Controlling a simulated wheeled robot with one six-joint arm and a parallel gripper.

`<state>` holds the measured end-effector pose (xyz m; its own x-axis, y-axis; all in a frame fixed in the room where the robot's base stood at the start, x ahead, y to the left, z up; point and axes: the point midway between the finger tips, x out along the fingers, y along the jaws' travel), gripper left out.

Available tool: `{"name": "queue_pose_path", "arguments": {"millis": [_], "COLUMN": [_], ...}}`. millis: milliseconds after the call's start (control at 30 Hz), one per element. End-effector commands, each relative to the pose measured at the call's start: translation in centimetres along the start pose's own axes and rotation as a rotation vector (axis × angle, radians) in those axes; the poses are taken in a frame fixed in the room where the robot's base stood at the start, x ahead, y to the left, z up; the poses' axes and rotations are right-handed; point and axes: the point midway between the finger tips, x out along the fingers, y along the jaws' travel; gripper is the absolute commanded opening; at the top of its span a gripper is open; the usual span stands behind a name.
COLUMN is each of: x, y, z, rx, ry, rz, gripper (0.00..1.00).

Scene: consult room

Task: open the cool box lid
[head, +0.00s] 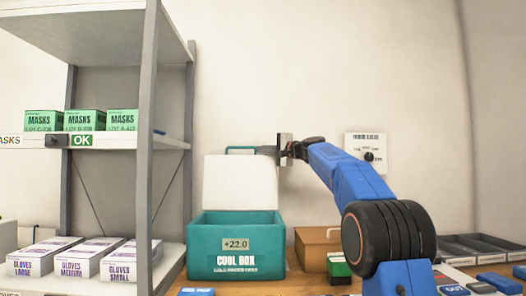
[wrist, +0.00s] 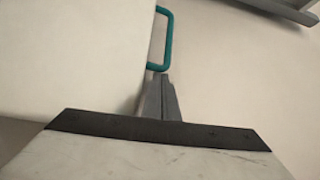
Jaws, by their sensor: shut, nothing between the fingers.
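The teal cool box (head: 236,258) stands on the wooden counter, with a +22.0 display on its front. Its white lid (head: 241,184) stands upright at the back of the box, so the box is open; the inside is mostly hidden. The lid's teal handle (head: 240,150) is at its top edge. My gripper (head: 268,150) is shut and empty beside the lid's upper right corner. In the wrist view the closed fingers (wrist: 160,82) end close to the teal handle (wrist: 164,40), with the pale lid (wrist: 70,60) on the left. I cannot tell whether they touch.
A metal shelf (head: 150,150) with green mask boxes (head: 84,121) and glove boxes (head: 85,258) stands close on the left. A brown box (head: 313,248) and a green box (head: 339,267) are right of the cool box. Grey trays (head: 478,247) lie further right.

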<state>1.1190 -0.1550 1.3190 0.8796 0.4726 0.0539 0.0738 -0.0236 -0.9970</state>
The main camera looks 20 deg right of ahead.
Motion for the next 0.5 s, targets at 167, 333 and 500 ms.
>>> {"name": "queue_pose_path", "arguments": {"millis": [167,333,500], "x": [-0.5,-2.0,-3.3], "y": [-0.3,-0.8,-1.0], "z": [0.5,2.1,3.4], "rx": [-0.001,-0.001,0.0], "ry": [0.0,0.0,0.0], "rz": [-0.001,0.0,0.0], "gripper": [0.0,0.0,0.0]}}
